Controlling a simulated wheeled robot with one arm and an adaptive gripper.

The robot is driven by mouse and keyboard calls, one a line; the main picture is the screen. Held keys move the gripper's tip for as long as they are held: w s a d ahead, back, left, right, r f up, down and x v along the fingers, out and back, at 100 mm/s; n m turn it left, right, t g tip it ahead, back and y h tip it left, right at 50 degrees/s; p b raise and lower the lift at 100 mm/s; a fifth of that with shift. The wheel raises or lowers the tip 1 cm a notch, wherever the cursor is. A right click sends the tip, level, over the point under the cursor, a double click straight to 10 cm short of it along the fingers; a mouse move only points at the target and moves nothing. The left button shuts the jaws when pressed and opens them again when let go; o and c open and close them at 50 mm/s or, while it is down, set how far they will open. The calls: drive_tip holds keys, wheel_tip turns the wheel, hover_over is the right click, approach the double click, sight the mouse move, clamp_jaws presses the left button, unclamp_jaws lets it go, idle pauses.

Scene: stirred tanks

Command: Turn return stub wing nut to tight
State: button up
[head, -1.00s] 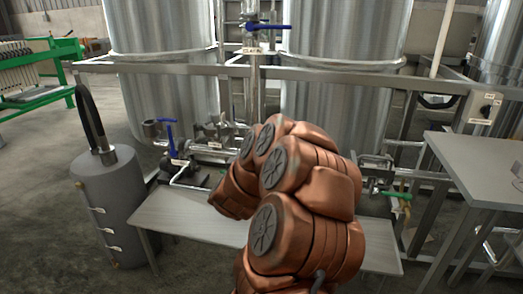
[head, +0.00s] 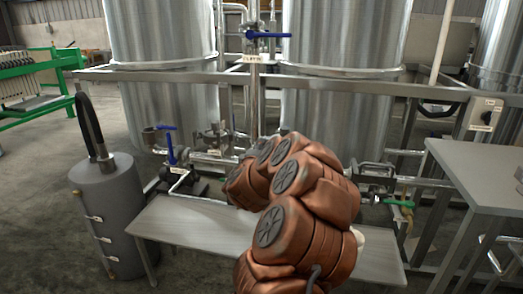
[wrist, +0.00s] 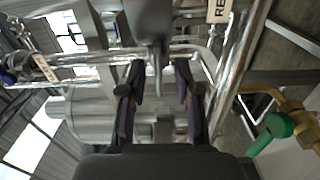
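In the wrist view my gripper (wrist: 160,72) is open, its two dark fingers spread apart. A narrow grey metal piece (wrist: 157,58) stands between the fingertips with a gap on both sides; it may be the wing nut, but its shape is not clear. Steel pipework lies behind it. A label (wrist: 218,10) reading "RE", cut off by the frame edge, is at the upper right. In the head view my copper-coloured arm covers the middle, and I cannot make out my gripper or the wing nut there.
A green-handled valve (head: 398,203) is at the right; its green handle (wrist: 275,132) and brass body show close by in the wrist view. A low bench (head: 190,222) lies under the pipes. A grey table (head: 480,170) is at right, a grey cylinder (head: 112,215) at left.

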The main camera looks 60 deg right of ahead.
clamp_jaws()
idle(0.3)
idle(0.5)
drive_tip(key=m+p, duration=0.2)
drive_tip(key=m, duration=1.5)
drive_tip(key=shift+m, duration=0.3)
idle(0.5)
